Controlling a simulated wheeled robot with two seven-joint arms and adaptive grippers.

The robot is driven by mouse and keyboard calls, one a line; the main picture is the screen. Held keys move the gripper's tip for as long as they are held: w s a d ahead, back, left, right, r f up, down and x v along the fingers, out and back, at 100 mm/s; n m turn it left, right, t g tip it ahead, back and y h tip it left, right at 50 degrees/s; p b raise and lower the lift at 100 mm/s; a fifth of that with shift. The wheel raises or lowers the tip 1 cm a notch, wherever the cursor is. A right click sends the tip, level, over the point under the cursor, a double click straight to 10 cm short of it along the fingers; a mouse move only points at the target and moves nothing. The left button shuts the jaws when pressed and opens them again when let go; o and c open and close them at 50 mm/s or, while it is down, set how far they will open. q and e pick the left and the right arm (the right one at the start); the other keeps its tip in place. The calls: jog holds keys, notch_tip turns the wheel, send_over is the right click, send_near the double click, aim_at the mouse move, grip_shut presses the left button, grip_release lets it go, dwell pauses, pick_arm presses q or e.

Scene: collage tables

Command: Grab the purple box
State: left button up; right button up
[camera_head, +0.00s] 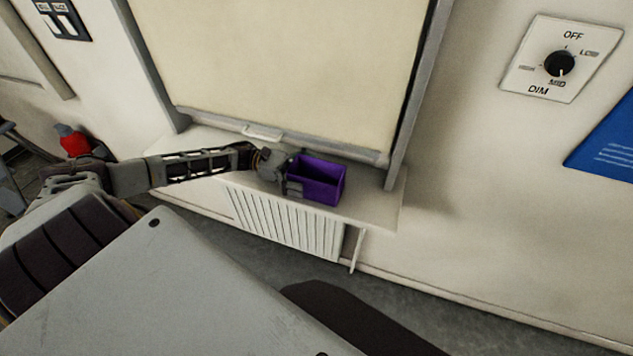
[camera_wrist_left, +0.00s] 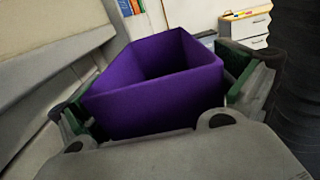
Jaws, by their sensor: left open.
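The purple box (camera_head: 325,184) is an open-topped bin standing on the windowsill, above the radiator, in the head view. My left gripper (camera_head: 299,172) is at the left side of the box, with its fingers reaching around it. In the left wrist view the box (camera_wrist_left: 155,112) fills the middle, between the two green-lined fingers of the open left gripper (camera_wrist_left: 160,105), one at each side. I cannot tell whether the fingers touch the box walls. My right gripper is not in view.
The windowsill (camera_head: 385,207) has bare room to the right of the box. A blind (camera_head: 280,60) and its frame rise close behind it. A white radiator (camera_head: 285,225) is below. A dimmer switch (camera_head: 548,60) and a blue sign (camera_head: 610,143) are on the right wall.

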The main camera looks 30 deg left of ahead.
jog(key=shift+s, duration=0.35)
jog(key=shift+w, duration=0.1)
pick_arm(q)
jog(key=c, duration=1.1)
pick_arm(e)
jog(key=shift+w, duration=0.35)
pick_arm(q)
jog(key=shift+r, duration=0.1)
